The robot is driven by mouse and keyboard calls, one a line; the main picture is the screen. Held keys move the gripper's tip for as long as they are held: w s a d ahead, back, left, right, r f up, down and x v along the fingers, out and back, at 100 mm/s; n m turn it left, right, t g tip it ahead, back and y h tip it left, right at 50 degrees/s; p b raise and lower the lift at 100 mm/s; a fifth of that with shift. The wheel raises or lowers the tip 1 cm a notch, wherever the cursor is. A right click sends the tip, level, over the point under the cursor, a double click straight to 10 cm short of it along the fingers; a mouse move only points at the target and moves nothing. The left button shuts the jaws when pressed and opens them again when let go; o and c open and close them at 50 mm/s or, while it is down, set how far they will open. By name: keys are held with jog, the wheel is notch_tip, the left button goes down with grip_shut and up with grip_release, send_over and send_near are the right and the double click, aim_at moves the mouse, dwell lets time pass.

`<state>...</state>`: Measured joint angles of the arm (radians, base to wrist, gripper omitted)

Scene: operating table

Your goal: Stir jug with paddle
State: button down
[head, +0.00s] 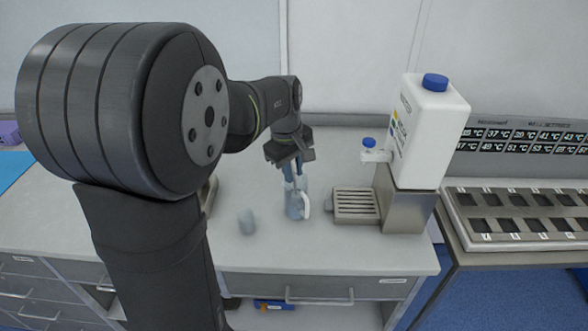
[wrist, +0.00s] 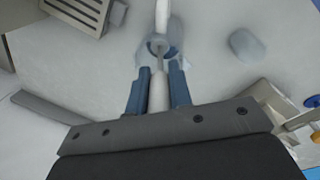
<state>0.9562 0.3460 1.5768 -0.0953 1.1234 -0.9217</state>
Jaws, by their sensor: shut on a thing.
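My gripper (head: 291,172) has its blue-grey fingers pointing down over the bench. In the wrist view my gripper (wrist: 158,78) is shut on the paddle (wrist: 158,92), a pale rod between the two fingers. The paddle's thin lower part reaches down into the mouth of the jug (wrist: 174,50). The jug (head: 293,210) is pale blue and translucent, stands upright on the bench below my gripper, and has a white handle (head: 307,206) on its right. The paddle's lower end inside the jug is hard to make out.
A white bottle (head: 432,125) with a blue cap sits on a metal stand (head: 405,212). My arm hides part of the bench at left.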

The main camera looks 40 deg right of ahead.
jog(key=shift+r, duration=0.1)
jog(key=shift+r, duration=6.65)
jog(key=w+a+f, duration=0.1)
jog(key=w+a, duration=1.7)
jog(key=a, duration=0.1)
jog(key=w+a+f, duration=0.2)
jog(key=w+a, duration=0.1)
jog(key=a, duration=0.4)
jog(key=w+a+f, duration=0.2)
jog(key=a, duration=0.6)
jog(key=w+a+f, duration=0.1)
jog(key=w+a, duration=0.2)
jog(key=a, duration=0.5)
jog(key=shift+w+f, duration=0.3)
jog(key=shift+f, duration=0.1)
jog(key=shift+d, duration=0.2)
